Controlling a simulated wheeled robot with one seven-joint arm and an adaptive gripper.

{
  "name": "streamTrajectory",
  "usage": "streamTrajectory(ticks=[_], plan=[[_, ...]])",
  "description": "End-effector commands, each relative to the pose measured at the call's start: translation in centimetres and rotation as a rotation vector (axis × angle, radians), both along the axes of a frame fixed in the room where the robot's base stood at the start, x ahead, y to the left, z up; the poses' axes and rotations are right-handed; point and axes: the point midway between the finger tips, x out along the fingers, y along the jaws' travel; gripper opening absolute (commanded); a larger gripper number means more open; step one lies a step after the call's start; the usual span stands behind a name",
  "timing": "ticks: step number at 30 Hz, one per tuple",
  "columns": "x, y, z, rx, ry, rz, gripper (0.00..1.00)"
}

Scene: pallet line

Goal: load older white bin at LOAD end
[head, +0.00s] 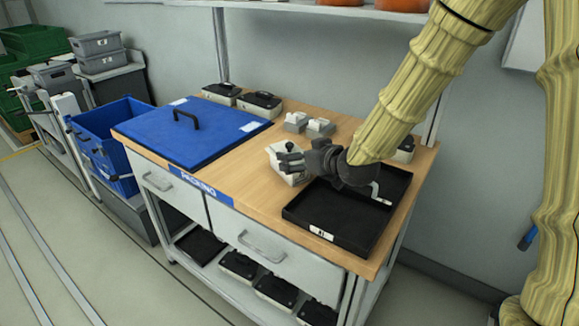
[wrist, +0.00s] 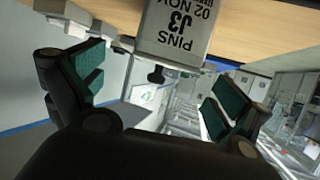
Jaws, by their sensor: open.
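A white bin (head: 284,172) with a black knob stands on the wooden tabletop, left of the black tray. No sign reading LOAD is legible.
A blue panel (head: 190,131) with a black handle covers the table's left part. The black tray (head: 340,236) lies front right. Two black-topped bins (head: 260,101) and small grey blocks (head: 297,121) stand behind.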

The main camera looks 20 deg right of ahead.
Motion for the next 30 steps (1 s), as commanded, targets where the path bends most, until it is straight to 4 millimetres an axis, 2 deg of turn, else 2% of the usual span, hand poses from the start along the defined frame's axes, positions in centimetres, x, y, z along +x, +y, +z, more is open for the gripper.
streamTrajectory(ticks=[9,15,24,25,30], plan=[[2.2,0.7,-2.0,-0.001,0.001,0.001,1.0],[3.8,1.1,-2.7,0.0,0.0,0.0,1.0],[4.1,1.2,-2.8,0.0,0.0,0.0,1.0],[4.1,1.2,-2.8,0.0,0.0,0.0,0.98],[4.1,1.2,-2.8,0.0,0.0,0.0,0.67]])
